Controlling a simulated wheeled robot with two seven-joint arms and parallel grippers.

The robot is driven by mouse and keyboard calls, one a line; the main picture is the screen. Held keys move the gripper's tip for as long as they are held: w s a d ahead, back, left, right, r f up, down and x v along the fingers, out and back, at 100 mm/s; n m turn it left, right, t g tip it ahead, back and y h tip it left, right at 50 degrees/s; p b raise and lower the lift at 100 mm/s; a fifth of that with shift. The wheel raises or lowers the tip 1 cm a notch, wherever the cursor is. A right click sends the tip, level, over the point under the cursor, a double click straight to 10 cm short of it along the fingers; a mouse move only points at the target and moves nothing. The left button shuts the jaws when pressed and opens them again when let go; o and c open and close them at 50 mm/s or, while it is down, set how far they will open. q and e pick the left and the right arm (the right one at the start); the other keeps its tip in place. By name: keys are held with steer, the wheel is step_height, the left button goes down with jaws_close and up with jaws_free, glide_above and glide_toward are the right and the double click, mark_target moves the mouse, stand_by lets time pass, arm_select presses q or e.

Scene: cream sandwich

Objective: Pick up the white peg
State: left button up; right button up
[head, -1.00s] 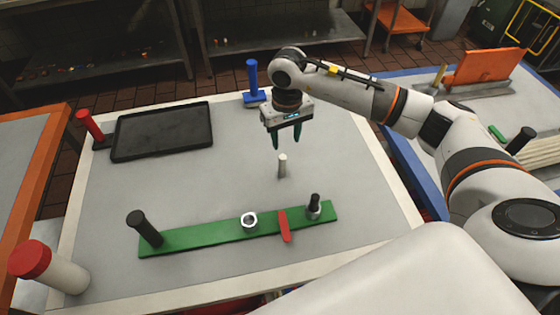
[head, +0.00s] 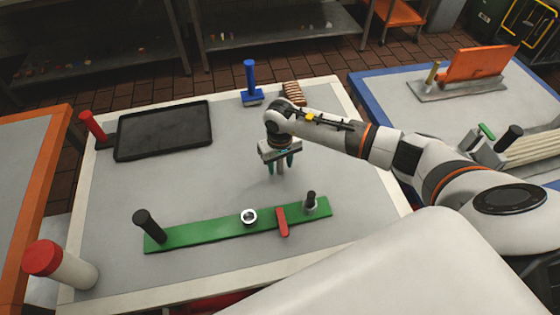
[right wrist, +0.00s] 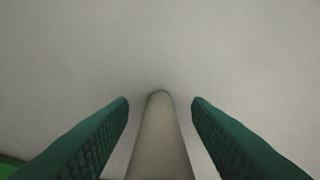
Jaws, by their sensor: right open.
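The white peg (head: 281,168) stands upright on the grey table top, behind the green board (head: 200,236). In the head view my right gripper (head: 280,165) is lowered over it and partly covers it. In the right wrist view the peg (right wrist: 160,140) stands between my two green fingers (right wrist: 160,105), with a gap on both sides. My right gripper is open and does not hold it. My left gripper is not in view.
The green board carries a black-handled post (head: 148,224), a white ring (head: 249,216), a red piece (head: 282,221) and a small black-topped post (head: 311,202). A black tray (head: 163,130) lies at the back left. A blue-handled tool (head: 251,83) stands at the back.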

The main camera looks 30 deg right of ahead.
jaws_close()
step_height(320, 180, up, 9)
steer(key=shift+f+b, duration=0.1)
steer(key=shift+b, duration=1.05)
steer(key=shift+r, duration=0.65)
steer(key=shift+s, duration=0.1)
